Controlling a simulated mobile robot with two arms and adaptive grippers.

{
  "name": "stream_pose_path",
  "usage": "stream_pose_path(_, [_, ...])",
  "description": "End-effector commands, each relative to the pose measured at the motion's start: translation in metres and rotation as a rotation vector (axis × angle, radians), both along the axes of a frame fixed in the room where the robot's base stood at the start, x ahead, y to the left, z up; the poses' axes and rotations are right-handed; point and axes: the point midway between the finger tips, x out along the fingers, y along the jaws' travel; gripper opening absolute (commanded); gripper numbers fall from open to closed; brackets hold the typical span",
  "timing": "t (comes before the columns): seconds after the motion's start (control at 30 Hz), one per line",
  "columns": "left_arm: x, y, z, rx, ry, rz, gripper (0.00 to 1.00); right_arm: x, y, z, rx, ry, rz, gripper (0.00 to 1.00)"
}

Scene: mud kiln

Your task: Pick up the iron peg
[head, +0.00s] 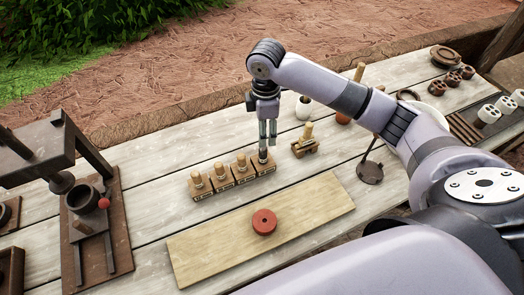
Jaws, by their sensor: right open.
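A row of small wooden blocks (228,182) stands on the plank table, with pegs upright on them. Three pegs are pale wood, such as the leftmost one (197,179). The peg at the right end (263,156) looks darker and grey, like iron; its top is close under my fingers and partly hidden. My right gripper (267,138) points down over this end peg, with its fingers apart. I cannot tell whether the fingers touch the peg. My left gripper is not in view.
A pale board (310,206) with a red disc (264,222) lies in front of the blocks. A small wooden piece (305,145) stands to their right, near a white cup (304,108). A dark press (88,220) stands at left.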

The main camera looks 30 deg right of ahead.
Motion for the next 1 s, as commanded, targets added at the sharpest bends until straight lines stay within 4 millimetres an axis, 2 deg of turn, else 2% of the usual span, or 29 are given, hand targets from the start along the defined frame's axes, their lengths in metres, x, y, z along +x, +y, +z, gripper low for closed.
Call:
stream_pose_path(0.13, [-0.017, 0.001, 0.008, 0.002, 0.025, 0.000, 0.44, -0.001, 0.001, -0.032, 0.001, 0.005, -0.001, 0.45])
stream_pose_path(0.3, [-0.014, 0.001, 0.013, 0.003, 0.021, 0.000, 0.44, 0.000, 0.001, -0.061, 0.000, 0.002, 0.000, 0.45])
stream_pose_path(0.57, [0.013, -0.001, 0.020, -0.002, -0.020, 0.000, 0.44, 0.001, 0.001, -0.079, 0.000, 0.001, 0.000, 0.45])
stream_pose_path(0.8, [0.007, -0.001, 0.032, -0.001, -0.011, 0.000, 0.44, 0.004, 0.003, -0.113, 0.000, 0.002, 0.000, 0.45])
stream_pose_path(1.0, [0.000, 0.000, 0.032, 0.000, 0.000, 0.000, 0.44, 0.004, 0.002, -0.125, 0.000, -0.001, 0.000, 0.45])
